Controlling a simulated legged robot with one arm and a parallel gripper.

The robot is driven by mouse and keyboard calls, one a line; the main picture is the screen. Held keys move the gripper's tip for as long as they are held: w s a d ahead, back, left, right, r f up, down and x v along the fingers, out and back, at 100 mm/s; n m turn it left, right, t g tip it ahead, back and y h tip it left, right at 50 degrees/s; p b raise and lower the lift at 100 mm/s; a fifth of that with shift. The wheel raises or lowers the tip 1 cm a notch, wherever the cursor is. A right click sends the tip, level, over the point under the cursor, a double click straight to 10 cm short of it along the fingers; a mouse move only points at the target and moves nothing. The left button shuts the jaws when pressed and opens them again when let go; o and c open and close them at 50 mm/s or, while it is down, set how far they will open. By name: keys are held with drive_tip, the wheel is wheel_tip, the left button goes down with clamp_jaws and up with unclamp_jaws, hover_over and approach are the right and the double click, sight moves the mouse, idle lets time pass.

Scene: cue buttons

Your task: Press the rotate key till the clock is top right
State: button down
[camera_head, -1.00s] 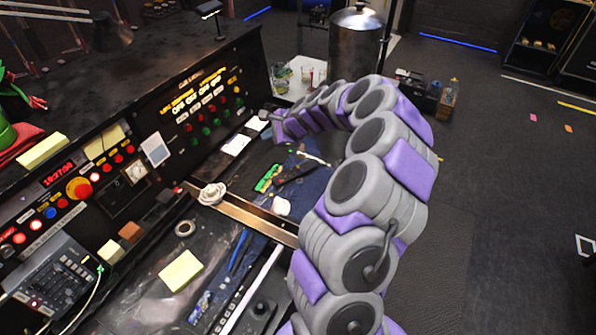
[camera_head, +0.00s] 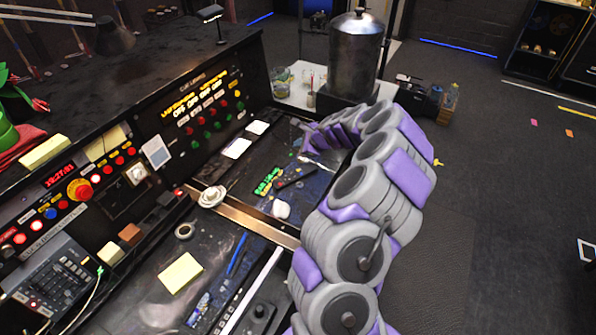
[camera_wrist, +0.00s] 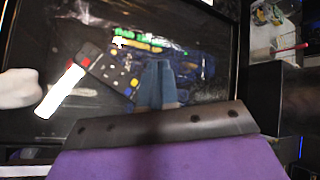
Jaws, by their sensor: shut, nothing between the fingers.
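My gripper (camera_wrist: 156,84) shows in the wrist view as two blue-grey fingers held together, empty. It is over the dark desk surface, just right of a dark keypad (camera_wrist: 106,76) with small coloured keys. The keypad also shows in the head view (camera_head: 296,178), left of my arm. No touch between fingers and keypad can be made out. Green lettering (camera_wrist: 135,33) lies beyond the fingertips. A red digital clock display (camera_head: 59,175) sits on the console's left side. I cannot read which key is the rotate key. The gripper tip is hard to make out in the head view.
The console panel (camera_head: 190,125) with rows of coloured buttons stands behind the desk. White cards, a tape roll (camera_head: 184,230), a white knob-like object (camera_head: 212,196) and a yellow notepad (camera_head: 181,272) lie around. A metal urn (camera_head: 356,50) stands at the back.

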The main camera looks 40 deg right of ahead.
drive_tip(key=b, duration=0.6)
hover_over(299, 172)
wheel_tip(299, 172, down, 6)
drive_tip(key=shift+f, duration=0.15)
drive_tip(key=shift+f+b, duration=0.55)
drive_tip(key=shift+f, duration=0.55)
drive_tip(key=shift+f, duration=0.15)
idle(0.7)
drive_tip(key=shift+s+f, duration=0.1)
drive_tip(key=shift+f, duration=0.1)
drive_tip(key=shift+f, duration=0.25)
idle(0.5)
drive_tip(key=shift+r+p, duration=0.7)
drive_tip(key=shift+p, duration=0.25)
